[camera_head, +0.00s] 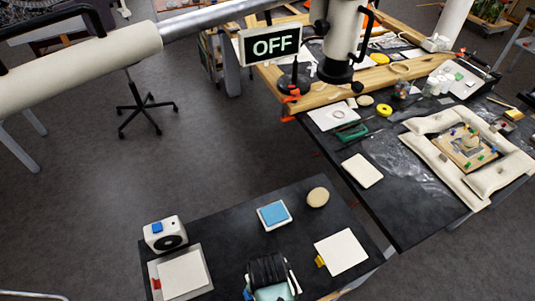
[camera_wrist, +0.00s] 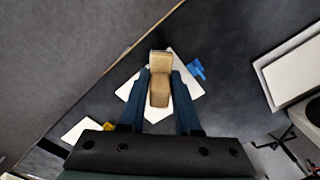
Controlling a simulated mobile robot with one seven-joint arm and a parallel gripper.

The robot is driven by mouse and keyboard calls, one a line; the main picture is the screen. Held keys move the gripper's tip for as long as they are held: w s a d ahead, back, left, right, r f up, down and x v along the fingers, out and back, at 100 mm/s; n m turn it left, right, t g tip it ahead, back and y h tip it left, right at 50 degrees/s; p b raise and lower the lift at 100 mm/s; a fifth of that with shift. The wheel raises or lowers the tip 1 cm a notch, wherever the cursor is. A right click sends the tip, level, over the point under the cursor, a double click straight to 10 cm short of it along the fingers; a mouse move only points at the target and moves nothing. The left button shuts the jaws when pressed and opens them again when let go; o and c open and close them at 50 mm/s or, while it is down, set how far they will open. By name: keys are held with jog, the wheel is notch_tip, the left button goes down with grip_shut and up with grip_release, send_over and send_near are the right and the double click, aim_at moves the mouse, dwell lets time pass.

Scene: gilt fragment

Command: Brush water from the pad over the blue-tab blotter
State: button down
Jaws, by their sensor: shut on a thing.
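My gripper (camera_wrist: 160,76) is shut on a tan, block-like brush (camera_wrist: 160,92) between its two blue fingers. It is above the white blotter with the blue tab (camera_wrist: 196,69). The blotter (camera_wrist: 188,84) shows around the fingers in the wrist view; I cannot tell whether the brush touches it. In the head view my gripper (camera_head: 268,272) covers most of this blotter, and the brush is hidden. The blue pad (camera_head: 272,214) in its white tray lies behind my gripper, on the same black table.
The yellow-tab blotter (camera_head: 341,251) lies to the right and the red-tab blotter (camera_head: 183,273) to the left. A white device (camera_head: 165,233) with a dark round front stands at the left edge.

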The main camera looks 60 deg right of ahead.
jog(key=shift+f+b, duration=0.6)
jog(key=shift+f, duration=0.45)
dwell(0.6)
jog(key=shift+w, duration=0.1)
